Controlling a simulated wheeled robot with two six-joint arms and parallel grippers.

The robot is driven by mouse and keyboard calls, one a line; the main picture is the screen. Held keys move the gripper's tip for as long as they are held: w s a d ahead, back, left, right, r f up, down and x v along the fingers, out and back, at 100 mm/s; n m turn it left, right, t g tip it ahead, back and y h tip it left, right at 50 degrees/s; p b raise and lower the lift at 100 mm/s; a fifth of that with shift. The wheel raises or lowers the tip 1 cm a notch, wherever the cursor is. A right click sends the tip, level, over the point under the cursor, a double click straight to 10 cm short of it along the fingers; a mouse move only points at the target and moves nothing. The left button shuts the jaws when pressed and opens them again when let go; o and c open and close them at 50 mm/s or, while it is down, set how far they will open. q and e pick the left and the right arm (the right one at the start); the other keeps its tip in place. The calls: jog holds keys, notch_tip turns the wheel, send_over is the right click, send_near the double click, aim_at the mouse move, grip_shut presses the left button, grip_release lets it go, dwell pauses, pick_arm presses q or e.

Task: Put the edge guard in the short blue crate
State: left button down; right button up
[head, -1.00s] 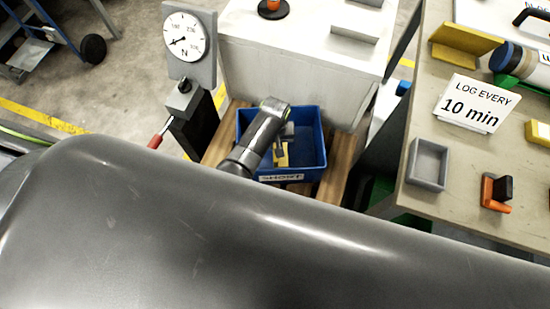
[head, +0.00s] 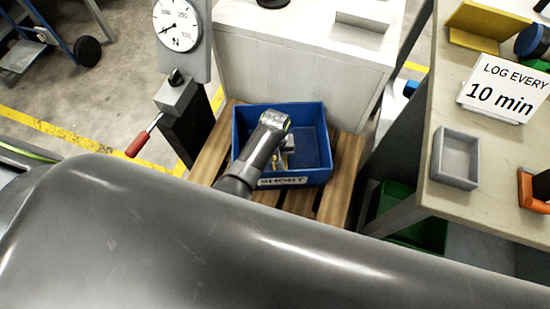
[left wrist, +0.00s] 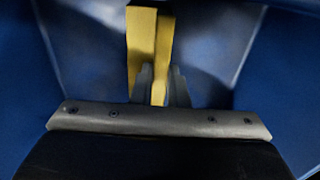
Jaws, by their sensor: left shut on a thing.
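The short blue crate (head: 310,112) stands on a wooden pallet, with a "SHORT" label on its near side. My left gripper (head: 284,154) reaches over its near left part and points down into it. In the left wrist view the gripper (left wrist: 160,92) is shut on the edge guard (left wrist: 141,40), a yellow angled piece. The crate's blue walls (left wrist: 285,75) surround it there. In the head view my wrist hides most of the edge guard. I cannot tell whether it touches the crate floor. My right gripper is not in view.
A pale cabinet (head: 300,60) stands right behind the crate. A dial post with a red-handled lever (head: 140,142) is at left. At right a workbench holds a grey tray (head: 456,158), a "LOG EVERY 10 min" sign (head: 498,88) and another yellow angled piece (head: 472,22).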

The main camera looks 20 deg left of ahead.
pick_arm(q)
jog(key=shift+f, duration=0.1)
jog(key=shift+f, duration=0.1)
jog(key=c, duration=1.4)
grip_release()
jog(key=shift+c, duration=0.2)
